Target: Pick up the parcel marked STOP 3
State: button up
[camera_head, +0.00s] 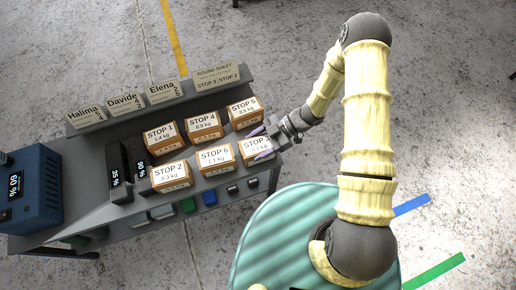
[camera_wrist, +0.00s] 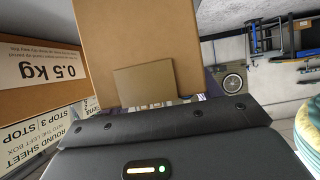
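The parcel marked STOP 3 (camera_head: 250,155) is a small brown cardboard box with a white label, at the right end of the front row on the grey bench. The number on its label is partly covered by a finger. My gripper (camera_head: 261,143) is at this parcel, with its two purple fingers over its upper part. In the wrist view a brown cardboard box (camera_wrist: 137,35) fills the space ahead of my gripper, with purple finger parts close to its sides. I cannot tell whether the fingers press on it. The parcel appears to rest on the bench.
STOP 6 (camera_head: 215,157) stands just left of it and STOP 5 (camera_head: 243,111) behind it. STOP 4 (camera_head: 203,124), STOP 1 (camera_head: 160,135) and STOP 2 (camera_head: 170,175) are further left. A round sheet sign (camera_head: 217,76) stands at the back.

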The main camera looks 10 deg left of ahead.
jog(key=c, duration=0.3)
jog(key=shift+c, duration=0.2)
notch_tip(320, 180, up, 10)
jog(key=shift+r+p, duration=0.1)
jog(key=shift+p, duration=0.85)
